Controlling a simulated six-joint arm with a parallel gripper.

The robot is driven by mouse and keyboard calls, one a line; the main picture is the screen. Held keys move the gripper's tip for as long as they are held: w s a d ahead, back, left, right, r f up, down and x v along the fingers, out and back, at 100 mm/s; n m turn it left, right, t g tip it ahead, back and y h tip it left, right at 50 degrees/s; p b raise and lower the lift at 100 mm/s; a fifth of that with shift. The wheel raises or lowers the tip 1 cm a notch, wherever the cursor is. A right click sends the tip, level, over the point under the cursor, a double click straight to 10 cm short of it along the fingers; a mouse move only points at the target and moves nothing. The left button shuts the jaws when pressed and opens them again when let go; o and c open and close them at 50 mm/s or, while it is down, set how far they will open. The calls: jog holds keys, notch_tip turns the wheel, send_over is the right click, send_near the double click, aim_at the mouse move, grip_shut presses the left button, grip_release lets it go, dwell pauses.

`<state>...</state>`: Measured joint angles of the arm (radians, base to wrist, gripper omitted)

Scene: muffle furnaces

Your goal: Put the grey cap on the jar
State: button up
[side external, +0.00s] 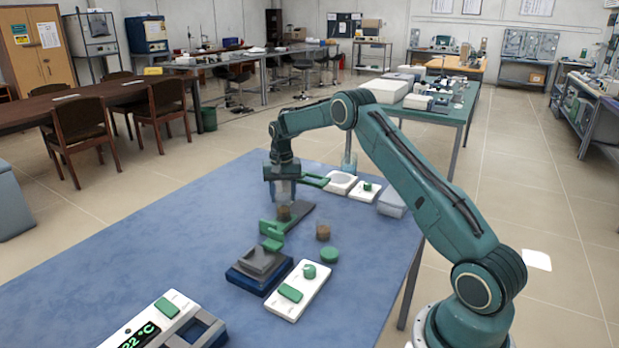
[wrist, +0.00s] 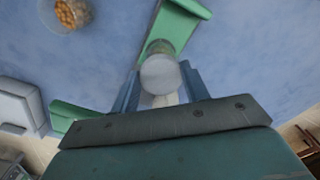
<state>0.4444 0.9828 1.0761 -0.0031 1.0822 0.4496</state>
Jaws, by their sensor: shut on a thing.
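My gripper (side external: 283,197) points down over the blue table, its fingers shut on the grey cap (wrist: 160,75). The cap is a pale round disc between the two fingers in the wrist view; in the side view I cannot make it out clearly. A small jar with brown contents (side external: 284,213) stands just below my fingers, beside a green bracket (side external: 272,230). In the wrist view the cap partly hides a round greenish-brown thing, which may be this jar. I cannot tell whether the cap touches the jar. A second jar with brown contents (side external: 323,232) stands to the right, apart.
A green disc (side external: 330,255) lies near the second jar. A dark blue stand (side external: 258,269) and a white device with green knobs (side external: 298,290) are in front. A display unit (side external: 165,325) is at front left. White devices (side external: 341,182) stand behind. The table's left part is clear.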

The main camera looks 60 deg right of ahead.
aim_at(283, 197)
jog(key=shift+f, duration=0.2)
jog(key=o, duration=1.4)
jog(key=shift+o, duration=0.2)
jog(key=shift+r, duration=0.15)
jog(key=shift+r, duration=3.9)
